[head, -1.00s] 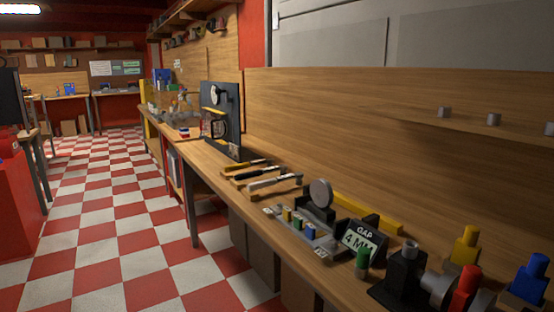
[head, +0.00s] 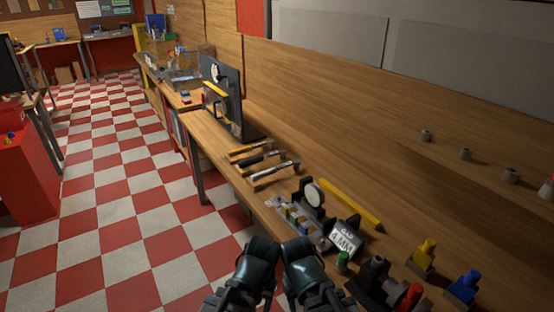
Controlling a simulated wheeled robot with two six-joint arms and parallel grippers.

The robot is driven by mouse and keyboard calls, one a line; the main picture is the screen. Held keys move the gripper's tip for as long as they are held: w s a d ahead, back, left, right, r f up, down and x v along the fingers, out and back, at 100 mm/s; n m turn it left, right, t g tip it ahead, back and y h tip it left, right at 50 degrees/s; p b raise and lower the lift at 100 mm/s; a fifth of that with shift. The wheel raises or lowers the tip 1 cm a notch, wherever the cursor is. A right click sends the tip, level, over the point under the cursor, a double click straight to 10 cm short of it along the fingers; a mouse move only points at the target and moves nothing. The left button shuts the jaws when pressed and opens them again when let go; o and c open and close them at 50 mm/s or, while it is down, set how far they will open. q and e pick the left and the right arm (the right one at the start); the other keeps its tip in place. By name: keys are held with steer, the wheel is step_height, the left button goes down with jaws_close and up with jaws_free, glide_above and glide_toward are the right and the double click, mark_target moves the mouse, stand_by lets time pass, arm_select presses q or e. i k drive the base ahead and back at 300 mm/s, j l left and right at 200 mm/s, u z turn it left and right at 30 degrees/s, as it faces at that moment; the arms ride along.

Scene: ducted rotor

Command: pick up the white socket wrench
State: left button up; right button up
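Three long-handled tools lie side by side on wooden rests on the workbench in the head view. The nearest, with a whitish handle, looks like the white socket wrench (head: 273,170). A black-handled tool (head: 259,160) and a yellow-handled one (head: 250,147) lie just behind it. Two dark parts of my arms show at the bottom middle, in front of the bench edge and well short of the wrench. I cannot make out fingertips on either arm.
A dark upright panel (head: 222,98) stands behind the tools. Nearer are a grey tray (head: 299,228) with coloured pieces, a round gauge, a yellow bar (head: 350,204), a "4 MM" sign (head: 345,237) and coloured-topped fixtures. The checkered floor to the left is clear.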

mark_target(295, 163)
steer(key=j+z, duration=0.1)
steer(key=z, duration=0.85)
steer(key=i+j+z, duration=0.1)
steer(key=j+z, duration=0.3)
steer(key=j, duration=0.15)
steer(key=j+z, duration=0.4)
steer(key=j, duration=0.15)
steer(key=j+z, duration=0.4)
steer(key=j, duration=0.2)
steer(key=k+j, duration=0.1)
steer(key=j, duration=0.3)
steer(key=k+j+z, duration=0.1)
steer(key=j, duration=0.3)
steer(key=k+j, duration=0.1)
steer(key=j, duration=0.25)
steer(key=k+j, duration=0.1)
steer(key=j, duration=0.3)
steer(key=k+j+z, duration=0.1)
steer(key=j, duration=0.3)
steer(key=k+j, duration=0.15)
steer(key=j, duration=0.2)
steer(key=k+j, duration=0.1)
steer(key=j, duration=0.3)
steer(key=z, duration=0.05)
